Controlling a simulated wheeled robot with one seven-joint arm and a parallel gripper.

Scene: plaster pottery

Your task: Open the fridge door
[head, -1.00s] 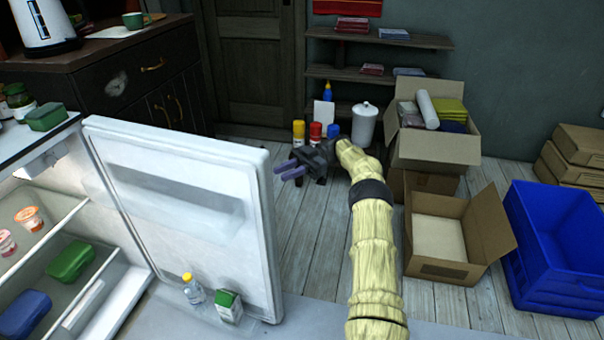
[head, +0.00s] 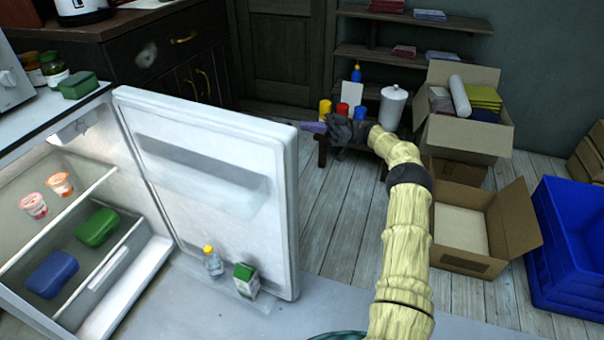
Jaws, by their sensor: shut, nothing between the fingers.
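The fridge (head: 55,122) stands at the left with its white door (head: 205,150) swung wide open, its inner side with shelves facing me. A bottle with a yellow cap (head: 213,262) and a green and white carton (head: 246,281) stand in the door's lower shelf. My gripper (head: 312,127) is beside the door's free upper edge, on its right, fingers pointing left towards it. The fingers look shut and empty.
Inside the fridge are two cups (head: 60,184), a green box (head: 97,227) and a blue box (head: 53,273). Open cardboard boxes (head: 455,262) and a blue crate (head: 572,255) stand at the right. A low stand (head: 322,152) with bottles is behind my gripper.

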